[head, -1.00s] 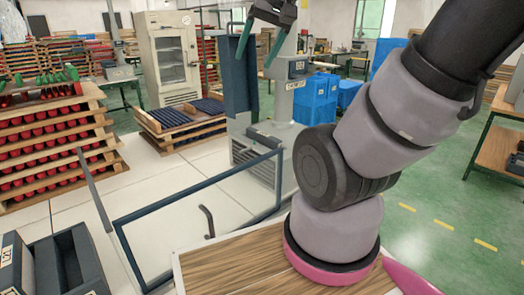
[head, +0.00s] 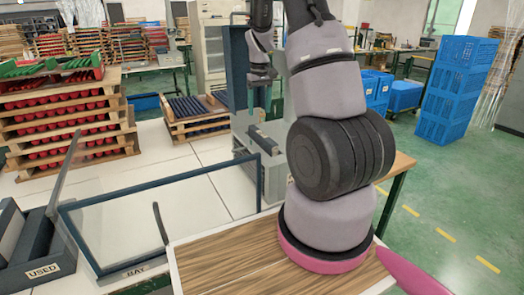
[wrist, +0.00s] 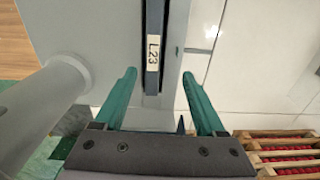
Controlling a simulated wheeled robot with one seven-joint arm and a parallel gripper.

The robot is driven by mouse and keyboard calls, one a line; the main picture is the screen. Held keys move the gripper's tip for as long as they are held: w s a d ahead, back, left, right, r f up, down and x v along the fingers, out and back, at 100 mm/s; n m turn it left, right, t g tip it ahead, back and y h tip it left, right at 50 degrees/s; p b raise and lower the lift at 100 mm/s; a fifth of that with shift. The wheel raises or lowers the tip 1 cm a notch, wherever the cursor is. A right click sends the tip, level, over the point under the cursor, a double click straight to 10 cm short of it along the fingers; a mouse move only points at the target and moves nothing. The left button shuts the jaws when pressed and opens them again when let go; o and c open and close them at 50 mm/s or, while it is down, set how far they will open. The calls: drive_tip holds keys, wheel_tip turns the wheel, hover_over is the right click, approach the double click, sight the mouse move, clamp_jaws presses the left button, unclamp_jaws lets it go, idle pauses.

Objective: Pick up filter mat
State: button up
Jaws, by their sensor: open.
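My gripper (wrist: 159,78) is open and empty. In the wrist view its two teal fingers point at a narrow dark blue-grey strip (wrist: 154,20) with a white label reading L23. The strip sits in a slot of a pale grey housing (wrist: 105,30), between the lines of the fingers. It may be the edge of the filter mat; I cannot tell for sure. In the head view my gripper (head: 260,97) hangs over the grey cabinet (head: 243,128), in front of its tall dark panel (head: 238,65). My arm hides part of the cabinet.
A dark-framed clear panel (head: 70,225) marked BAY stands at the front left. A dark box (head: 40,255) marked USED is beside it. Pallets with red parts (head: 65,120) stand at the left. Blue crates (head: 455,95) are stacked at the right.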

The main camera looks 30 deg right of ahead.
sight(262, 134)
drive_tip(key=f, duration=0.8)
drive_tip(key=d+f, duration=0.1)
drive_tip(key=f, duration=0.3)
drive_tip(key=shift+w+d, duration=0.1)
drive_tip(key=shift+w, duration=0.1)
clamp_jaws()
